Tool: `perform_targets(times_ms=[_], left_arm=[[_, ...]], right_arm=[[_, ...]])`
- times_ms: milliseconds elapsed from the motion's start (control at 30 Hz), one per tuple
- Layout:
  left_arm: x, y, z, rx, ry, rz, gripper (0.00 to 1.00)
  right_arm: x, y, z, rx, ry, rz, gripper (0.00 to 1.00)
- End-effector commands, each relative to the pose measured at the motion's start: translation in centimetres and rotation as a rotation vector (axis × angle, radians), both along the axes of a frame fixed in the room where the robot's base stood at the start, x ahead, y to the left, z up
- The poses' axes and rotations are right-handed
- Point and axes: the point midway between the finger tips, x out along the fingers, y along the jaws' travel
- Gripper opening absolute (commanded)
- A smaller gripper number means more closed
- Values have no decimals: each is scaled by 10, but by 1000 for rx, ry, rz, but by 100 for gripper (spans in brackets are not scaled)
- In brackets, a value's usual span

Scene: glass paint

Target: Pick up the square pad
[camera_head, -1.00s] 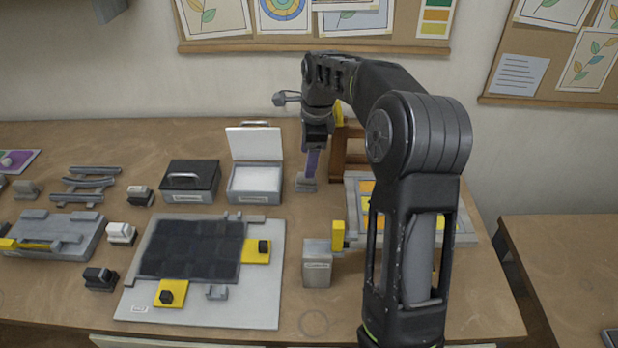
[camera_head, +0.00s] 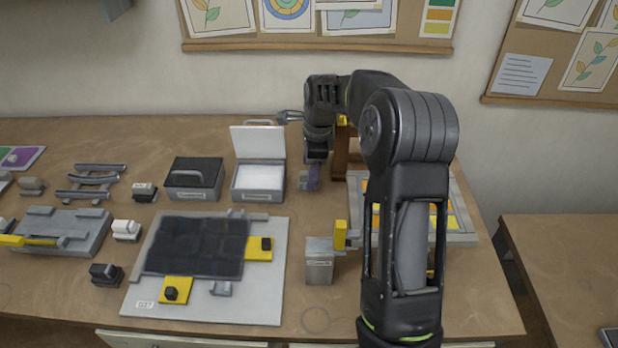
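My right arm reaches from the lower right over the table. The finger gap is too small to see. My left gripper is out of view.
A white-lidded open box (camera_head: 258,193) stands left of the gripper, with a black-lidded box (camera_head: 193,193) beyond it. A wooden stand (camera_head: 341,164) is close on the right. A grey metal canister (camera_head: 319,268) and a dark tiled panel on a light board (camera_head: 255,305) are nearer.

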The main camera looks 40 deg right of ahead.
Motion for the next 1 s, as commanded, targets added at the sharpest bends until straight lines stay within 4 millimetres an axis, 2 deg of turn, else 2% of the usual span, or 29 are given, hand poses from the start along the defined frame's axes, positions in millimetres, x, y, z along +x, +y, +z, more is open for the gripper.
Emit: perform_targets(times_ms=[33, 200, 800, 1000], left_arm=[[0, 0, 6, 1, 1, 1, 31], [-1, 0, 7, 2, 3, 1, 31], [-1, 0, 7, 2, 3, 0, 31], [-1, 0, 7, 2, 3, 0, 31]], right_arm=[[-1, -1, -6, 2, 5, -1, 66], [3, -1, -24, 1, 1, -1, 66], [4, 0, -26, -1, -1, 0, 66], [4, 0, -26, -1, -1, 0, 50]])
